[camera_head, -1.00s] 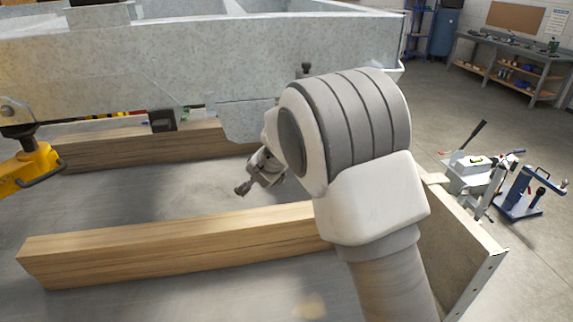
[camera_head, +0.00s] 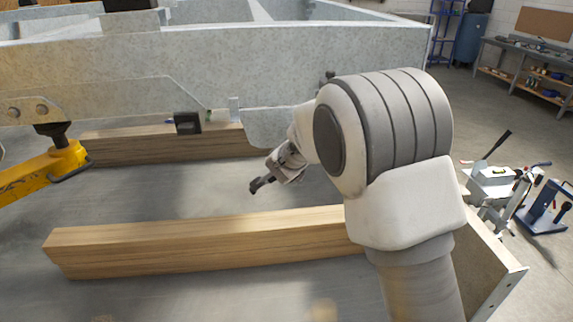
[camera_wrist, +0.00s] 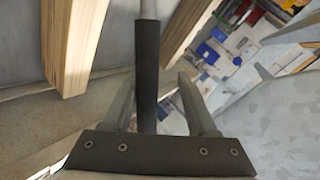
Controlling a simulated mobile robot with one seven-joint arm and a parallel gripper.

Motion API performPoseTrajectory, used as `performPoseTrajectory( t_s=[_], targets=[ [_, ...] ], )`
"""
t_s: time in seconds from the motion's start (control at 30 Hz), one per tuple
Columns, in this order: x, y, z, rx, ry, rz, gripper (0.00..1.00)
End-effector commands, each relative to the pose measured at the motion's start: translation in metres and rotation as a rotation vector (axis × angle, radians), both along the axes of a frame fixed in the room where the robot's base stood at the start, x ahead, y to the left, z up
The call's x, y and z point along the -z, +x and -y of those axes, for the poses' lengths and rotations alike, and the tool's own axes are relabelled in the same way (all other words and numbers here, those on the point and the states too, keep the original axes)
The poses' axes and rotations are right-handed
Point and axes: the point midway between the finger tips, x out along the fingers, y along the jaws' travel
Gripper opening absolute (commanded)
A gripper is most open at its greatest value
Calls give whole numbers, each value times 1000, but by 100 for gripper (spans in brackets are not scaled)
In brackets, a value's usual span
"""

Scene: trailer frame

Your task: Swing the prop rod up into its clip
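A grey rod with a dark sleeve (camera_wrist: 147,60), which looks like the prop rod, runs down the wrist view between my gripper's two fingers (camera_wrist: 165,103). The fingers are apart. The left finger is close to the sleeve, and a clear gap shows on the right. Whether either finger touches it I cannot tell. In the head view my gripper (camera_head: 268,182) is small, below the galvanised trailer frame (camera_head: 300,55) and above the floor. I cannot make out the rod there. A black block (camera_head: 187,122) on the frame's lower edge may be the clip; I cannot be sure.
A timber beam (camera_head: 200,242) lies in front, and another timber (camera_head: 150,145) lies behind under the frame. A yellow jack (camera_head: 50,165) stands at the left. A metal-edged panel (camera_head: 490,255) and tool stands (camera_head: 500,185) are at the right. Bare floor lies between the timbers.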

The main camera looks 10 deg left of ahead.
Motion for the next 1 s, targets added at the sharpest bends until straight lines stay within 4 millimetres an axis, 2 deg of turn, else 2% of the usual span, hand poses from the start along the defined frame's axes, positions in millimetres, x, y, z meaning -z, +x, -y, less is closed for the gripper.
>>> performPoseTrajectory(
  t_s=[0.27, 0.43, 1.0],
  targets=[
    [-2, -1, -1, -2, 1, 1, 56],
    [-12, -14, 1, -3, 1, 2, 56],
    [-78, -108, 17, -3, 2, 1, 56]
  ],
)
